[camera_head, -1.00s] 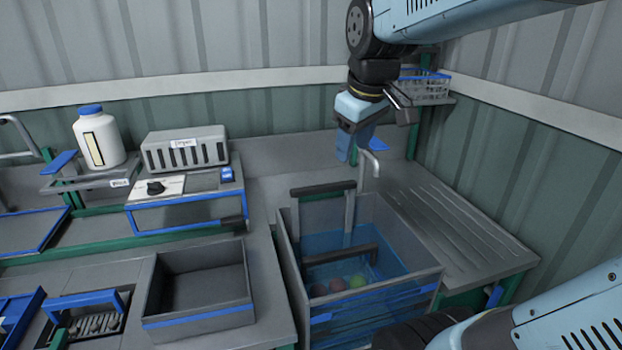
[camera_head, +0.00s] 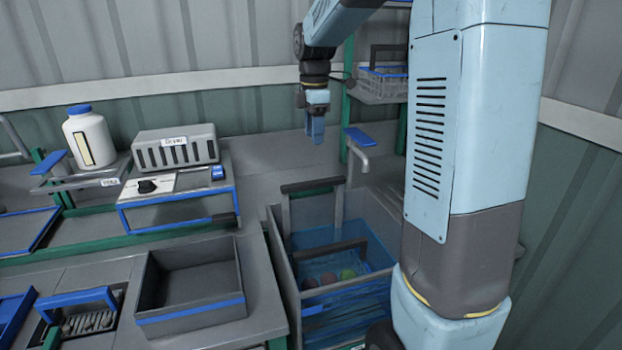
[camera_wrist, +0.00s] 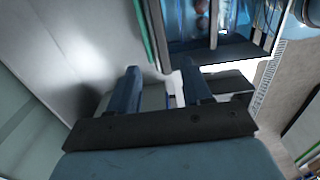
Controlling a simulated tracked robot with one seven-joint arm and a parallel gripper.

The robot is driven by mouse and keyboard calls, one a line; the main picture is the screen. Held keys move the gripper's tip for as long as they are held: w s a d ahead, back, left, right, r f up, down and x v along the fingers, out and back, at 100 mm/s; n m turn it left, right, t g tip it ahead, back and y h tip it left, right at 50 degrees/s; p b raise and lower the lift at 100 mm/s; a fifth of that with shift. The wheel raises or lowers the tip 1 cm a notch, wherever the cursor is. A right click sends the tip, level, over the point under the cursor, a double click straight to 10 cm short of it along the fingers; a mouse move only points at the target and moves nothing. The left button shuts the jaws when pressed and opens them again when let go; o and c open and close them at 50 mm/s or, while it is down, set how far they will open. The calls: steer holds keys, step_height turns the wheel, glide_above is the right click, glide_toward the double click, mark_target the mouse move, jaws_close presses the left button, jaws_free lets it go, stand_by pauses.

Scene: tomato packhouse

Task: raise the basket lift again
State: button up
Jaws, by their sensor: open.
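The wash tank (camera_head: 277,240) stands at the middle, with blue water in it. A dark-handled basket (camera_head: 335,250) sits low in the tank, with several round red and green fruits (camera_head: 347,274) in the water. A dark bar (camera_head: 312,186) on an upright crosses above the tank's back edge; it looks like the lift's handle. My gripper (camera_head: 315,138) is open and empty, pointing down behind and above this bar, apart from it. In the wrist view my gripper (camera_wrist: 163,88) has its fingers spread, with the tank's water at the top. My arm hides the tank's right side.
A tap (camera_head: 357,152) with a blue lever stands behind the tank, right of my gripper. A wire basket (camera_head: 383,84) is on a shelf at the back right. A grey bin (camera_head: 190,318), a labelled grey box (camera_head: 176,148) and a white bottle (camera_head: 88,138) are at the left.

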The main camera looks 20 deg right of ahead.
mark_target(314, 181)
step_height(314, 181, down, 14)
steer(key=shift+r, duration=0.1)
stand_by(0.5)
steer(key=shift+c, duration=0.3)
jaws_close()
